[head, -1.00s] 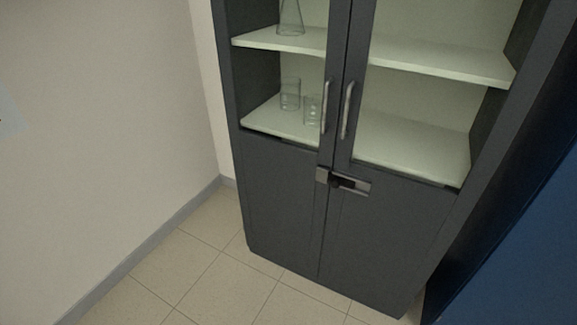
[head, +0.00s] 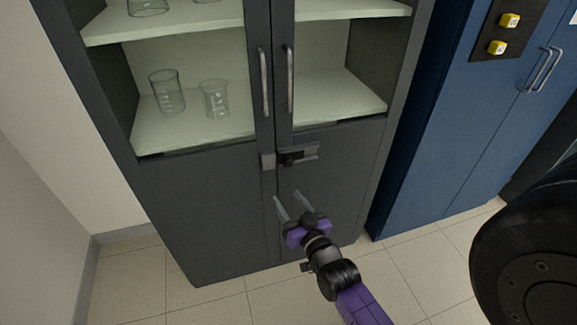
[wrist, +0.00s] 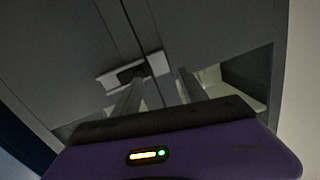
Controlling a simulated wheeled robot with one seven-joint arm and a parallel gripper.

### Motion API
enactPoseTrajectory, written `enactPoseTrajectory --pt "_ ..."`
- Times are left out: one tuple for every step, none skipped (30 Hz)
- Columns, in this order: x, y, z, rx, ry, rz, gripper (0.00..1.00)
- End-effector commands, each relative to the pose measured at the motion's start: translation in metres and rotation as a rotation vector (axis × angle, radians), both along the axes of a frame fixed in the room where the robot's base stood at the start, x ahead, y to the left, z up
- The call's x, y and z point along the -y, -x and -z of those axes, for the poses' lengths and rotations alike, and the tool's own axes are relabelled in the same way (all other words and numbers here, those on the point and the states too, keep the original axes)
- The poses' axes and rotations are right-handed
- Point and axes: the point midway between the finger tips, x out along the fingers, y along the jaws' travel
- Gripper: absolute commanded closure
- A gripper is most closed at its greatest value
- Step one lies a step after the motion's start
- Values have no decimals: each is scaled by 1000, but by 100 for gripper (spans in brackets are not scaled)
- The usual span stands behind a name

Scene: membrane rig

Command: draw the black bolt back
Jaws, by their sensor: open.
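The black bolt (head: 291,157) sits in a grey metal plate (head: 311,151) on the right door of a dark grey cabinet. A small grey keeper (head: 267,161) is on the left door, across the seam; the bolt's exact reach into it is hard to tell. My gripper (head: 288,203) is open and empty, below the bolt and apart from it in the head view. In the wrist view, the bolt (wrist: 133,73) shows dark in its plate beyond the two fingers (wrist: 158,92), which partly hide it.
Two upright handles (head: 264,82) flank the door seam above the bolt. Glass beakers (head: 167,91) stand on a shelf behind the doors' upper openings. A blue cabinet (head: 450,130) stands at the right. Tiled floor (head: 205,303) is clear in front.

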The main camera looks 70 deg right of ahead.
Motion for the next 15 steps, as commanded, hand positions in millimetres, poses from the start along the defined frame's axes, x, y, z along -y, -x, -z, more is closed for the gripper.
enactPoseTrajectory --pt "24 -3 -1 15 5 36 50" --pt "35 -4 -2 23 5 53 50" --pt "47 -4 -2 29 5 71 50" --pt "55 -5 -3 34 6 82 50" --pt "62 -5 -4 38 6 92 50" --pt "69 -5 -4 42 6 102 50" --pt "73 -5 -5 44 7 108 50" --pt "76 -6 -6 46 7 111 50" --pt "80 -7 -6 47 7 115 50" --pt "82 -8 -6 48 8 116 50" --pt "84 -10 -6 49 7 117 50" --pt "88 -13 -6 49 7 117 50" --pt "90 -15 -7 49 8 117 50" --pt "93 -18 -7 49 7 116 50" --pt "98 -22 -7 49 7 116 50"
